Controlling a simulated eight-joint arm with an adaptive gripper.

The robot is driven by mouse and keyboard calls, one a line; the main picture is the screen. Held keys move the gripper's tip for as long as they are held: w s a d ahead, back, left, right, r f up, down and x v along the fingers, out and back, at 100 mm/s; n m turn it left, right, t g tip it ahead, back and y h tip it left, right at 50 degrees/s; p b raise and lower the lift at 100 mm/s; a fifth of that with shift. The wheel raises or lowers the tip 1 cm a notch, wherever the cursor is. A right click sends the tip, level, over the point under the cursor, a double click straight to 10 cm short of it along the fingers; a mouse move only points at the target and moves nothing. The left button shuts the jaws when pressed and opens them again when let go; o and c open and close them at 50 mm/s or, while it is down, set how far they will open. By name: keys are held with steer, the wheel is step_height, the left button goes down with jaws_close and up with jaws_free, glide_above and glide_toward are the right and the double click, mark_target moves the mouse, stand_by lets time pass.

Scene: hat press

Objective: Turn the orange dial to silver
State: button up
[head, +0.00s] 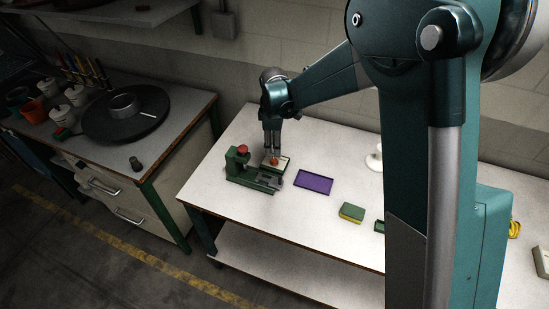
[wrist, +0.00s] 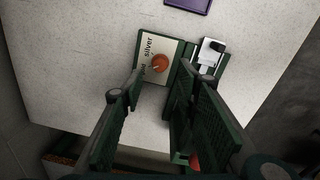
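The orange dial (wrist: 160,63) sits on a cream plate (wrist: 152,80) of the green press in the wrist view. The word "silver" is printed on the plate beside the dial. A second label is partly hidden by the left finger, and I cannot read it. Which label the dial points to is not clear. My gripper (wrist: 161,73) is open, its two fingers apart on either side of the dial, with nothing visible between them. In the head view, my gripper (head: 272,148) points down just above the dial (head: 274,160); contact cannot be told.
The green press (head: 262,180) has a red knob (head: 242,149) close left of my gripper. A purple tray (head: 314,182) and a green-yellow sponge (head: 351,212) lie to the right on the white table (head: 240,225). A side bench (head: 180,130) with a black round plate stands left.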

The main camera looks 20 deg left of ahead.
mark_target(274, 160)
steer(key=shift+f, duration=0.1)
steer(key=shift+w+f, duration=0.15)
steer(key=shift+f, duration=3.65)
steer(key=c, duration=0.9)
